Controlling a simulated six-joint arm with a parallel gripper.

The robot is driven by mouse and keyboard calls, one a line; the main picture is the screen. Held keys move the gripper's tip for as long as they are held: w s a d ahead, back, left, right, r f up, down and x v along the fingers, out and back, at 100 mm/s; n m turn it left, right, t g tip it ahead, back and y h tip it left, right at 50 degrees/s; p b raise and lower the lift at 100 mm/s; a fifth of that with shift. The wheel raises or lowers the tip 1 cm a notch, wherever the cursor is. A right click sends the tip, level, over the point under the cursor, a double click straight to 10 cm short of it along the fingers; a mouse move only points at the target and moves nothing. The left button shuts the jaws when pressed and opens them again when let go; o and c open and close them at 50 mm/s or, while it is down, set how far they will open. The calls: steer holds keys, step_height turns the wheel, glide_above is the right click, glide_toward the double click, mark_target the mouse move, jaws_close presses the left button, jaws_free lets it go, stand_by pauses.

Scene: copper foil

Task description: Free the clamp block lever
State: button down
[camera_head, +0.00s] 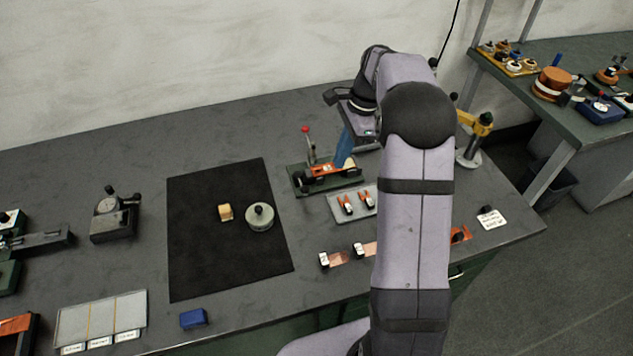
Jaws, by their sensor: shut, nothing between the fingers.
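The clamp block (325,172) stands on a dark green base plate at the back of the bench, right of the black mat. It has orange-red parts along its length. Its lever (308,147) is a thin upright rod with a red ball on top, at the block's left end. My gripper (342,162) reaches down from my wrist with shut, empty blue fingers. Its tips are over the right part of the block, right of the lever and apart from it. Whether the tips touch the block cannot be told; my arm covers what lies behind it.
A tray (334,209) with red-handled tools lies in front of the clamp block. Copper strips (337,259) lie nearer. A yellow-topped stand (470,150) is right of my arm.

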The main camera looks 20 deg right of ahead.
mark_target(301, 181)
steer(key=shift+f, duration=0.15)
steer(key=p+x, duration=0.3)
steer(key=x, duration=0.6)
steer(key=shift+a+f, duration=0.15)
steer(key=shift+f, duration=0.1)
steer(key=shift+a+r+p, duration=0.2)
steer(key=shift+a+p, duration=0.15)
steer(key=shift+a, duration=0.2)
steer(key=shift+a+r+p, duration=0.2)
steer(key=shift+a+p, duration=0.15)
steer(key=shift+a, duration=0.15)
steer(key=shift+a+r+p, duration=0.15)
steer(key=shift+a+p, duration=0.2)
steer(key=shift+a, duration=0.45)
